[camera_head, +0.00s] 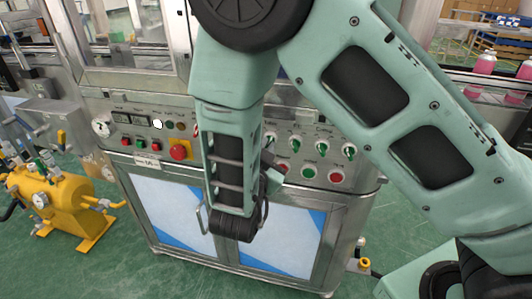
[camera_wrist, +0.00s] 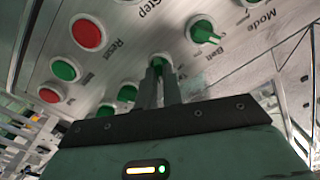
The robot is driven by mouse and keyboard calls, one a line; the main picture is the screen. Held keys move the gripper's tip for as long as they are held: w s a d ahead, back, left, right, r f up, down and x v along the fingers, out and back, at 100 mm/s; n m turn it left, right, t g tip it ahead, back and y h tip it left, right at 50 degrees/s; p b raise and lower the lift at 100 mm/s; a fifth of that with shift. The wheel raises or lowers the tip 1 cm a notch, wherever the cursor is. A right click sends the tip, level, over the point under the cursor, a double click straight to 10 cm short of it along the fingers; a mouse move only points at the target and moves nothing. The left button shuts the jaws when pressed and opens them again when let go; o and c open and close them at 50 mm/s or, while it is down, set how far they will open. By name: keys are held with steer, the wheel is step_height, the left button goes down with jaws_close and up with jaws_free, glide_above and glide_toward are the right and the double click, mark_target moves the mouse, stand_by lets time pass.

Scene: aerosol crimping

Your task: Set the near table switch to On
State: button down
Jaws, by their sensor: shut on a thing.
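The control panel carries a row of green rotary switches (camera_head: 322,147) on its right half in the head view. In the wrist view, my gripper (camera_wrist: 160,80) has its two dark fingers close together on one green switch knob (camera_wrist: 160,60) in this row. A neighbouring green switch (camera_wrist: 204,31) sits up and to the right of it, near a label reading "Belt". The gripped knob's own label and pointer direction cannot be made out behind the fingers. In the head view, my gripper (camera_head: 271,182) is mostly hidden behind my arm.
Red (camera_wrist: 88,33) and green (camera_wrist: 66,68) push buttons lie close to the left of the switches in the wrist view. In the head view, a red emergency button (camera_head: 180,150) is on the panel's left part. A yellow tank (camera_head: 68,208) stands on the floor at left.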

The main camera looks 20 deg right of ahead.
stand_by(0.3)
steer(key=c, duration=1.5)
jaws_free()
steer(key=shift+c, duration=0.2)
steer(key=b+v, duration=0.1)
steer(key=v, duration=1.6)
steer(key=shift+s+a, duration=0.15)
steer(key=shift+s, duration=0.05)
steer(key=shift+w, duration=0.1)
